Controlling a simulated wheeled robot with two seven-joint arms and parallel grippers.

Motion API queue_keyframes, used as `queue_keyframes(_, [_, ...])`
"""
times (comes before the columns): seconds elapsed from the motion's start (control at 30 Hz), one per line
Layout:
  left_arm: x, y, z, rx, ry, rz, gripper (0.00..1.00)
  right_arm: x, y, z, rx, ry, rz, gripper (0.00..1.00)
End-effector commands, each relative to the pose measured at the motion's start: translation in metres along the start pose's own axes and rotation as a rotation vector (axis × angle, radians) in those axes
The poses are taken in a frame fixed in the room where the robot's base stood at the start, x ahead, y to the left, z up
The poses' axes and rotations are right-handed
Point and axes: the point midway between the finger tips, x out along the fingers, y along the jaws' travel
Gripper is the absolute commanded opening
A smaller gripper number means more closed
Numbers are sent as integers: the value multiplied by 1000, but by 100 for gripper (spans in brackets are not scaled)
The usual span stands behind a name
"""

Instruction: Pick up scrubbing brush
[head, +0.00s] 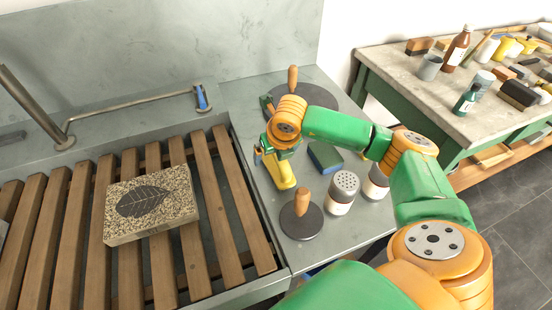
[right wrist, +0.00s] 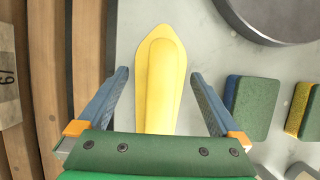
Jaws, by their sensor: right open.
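The scrubbing brush appears to be the yellow, elongated thing (head: 284,176) on the grey counter beside the slatted sink. In the right wrist view the yellow body (right wrist: 158,60) has a pointed far end and a raised ridge. Its near end is hidden behind my gripper, and no bristles show. My right gripper (head: 268,153) is over its far part in the head view. In the right wrist view the open fingers (right wrist: 160,76) stand on either side of the yellow body, with a gap on each side. My left gripper is not in view.
A green-and-blue sponge (head: 325,157) lies to the right. A dark disc with a wooden knob (head: 301,220) and a shaker (head: 342,194) stand nearby; a larger disc (head: 322,98) is behind. A patterned stone (head: 125,220) rests on wooden slats (head: 232,200). A cluttered bench (head: 385,62) stands right.

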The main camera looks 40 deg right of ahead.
Motion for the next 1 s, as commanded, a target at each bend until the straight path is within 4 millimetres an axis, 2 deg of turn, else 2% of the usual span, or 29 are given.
queue_keyframes(0.07, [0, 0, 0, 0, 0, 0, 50, 0, 0, 0, 0, 0, 0, 97])
queue_keyframes(0.37, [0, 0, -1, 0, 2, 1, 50, 0, 0, 0, 0, 0, 1, 16])
queue_keyframes(0.57, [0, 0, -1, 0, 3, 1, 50, -1, 0, 0, 0, -1, 1, 14])
queue_keyframes(0.63, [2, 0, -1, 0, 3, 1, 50, -7, 1, 4, 0, -4, 3, 14])
queue_keyframes(0.9, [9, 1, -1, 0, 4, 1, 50, -70, 1, 30, 0, -7, 5, 14])
queue_keyframes(1.0, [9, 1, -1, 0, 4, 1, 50, -86, 1, 36, -1, -5, 3, 14])
